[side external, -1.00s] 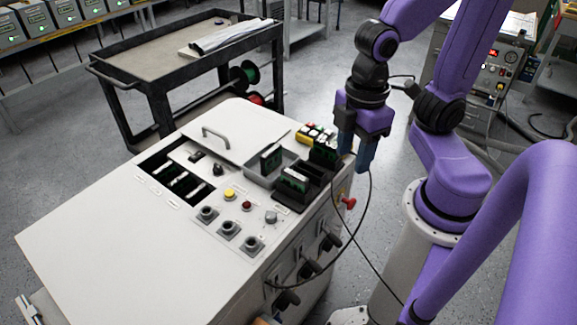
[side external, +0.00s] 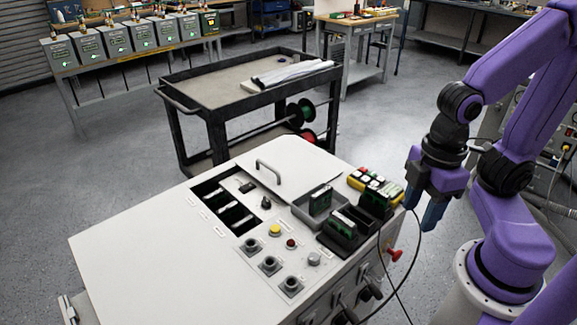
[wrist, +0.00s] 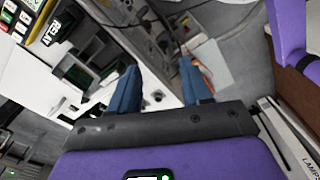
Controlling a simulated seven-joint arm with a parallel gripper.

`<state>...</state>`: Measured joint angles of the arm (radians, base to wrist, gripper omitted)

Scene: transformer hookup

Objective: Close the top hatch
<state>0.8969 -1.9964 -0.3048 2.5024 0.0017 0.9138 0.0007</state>
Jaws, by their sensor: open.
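The top hatch (side external: 293,160) is a pale flat panel with a grey bar handle (side external: 268,172), at the back of the white cabinet top (side external: 140,245). In front of it an uncovered dark opening (side external: 226,209) shows several black and green parts inside. The hatch lies beside this opening, not over it. My gripper (side external: 421,216) is open with nothing between its blue fingers, pointing down off the cabinet's right edge, well to the right of the hatch handle.
A grey tray and black holder (side external: 345,236) with green modules stand between hatch and gripper. A yellow box with coloured buttons (side external: 375,185) is behind them. Knobs and buttons (side external: 290,243) line the cabinet's front right. A black cable hangs near my gripper. A dark cart (side external: 245,85) stands behind.

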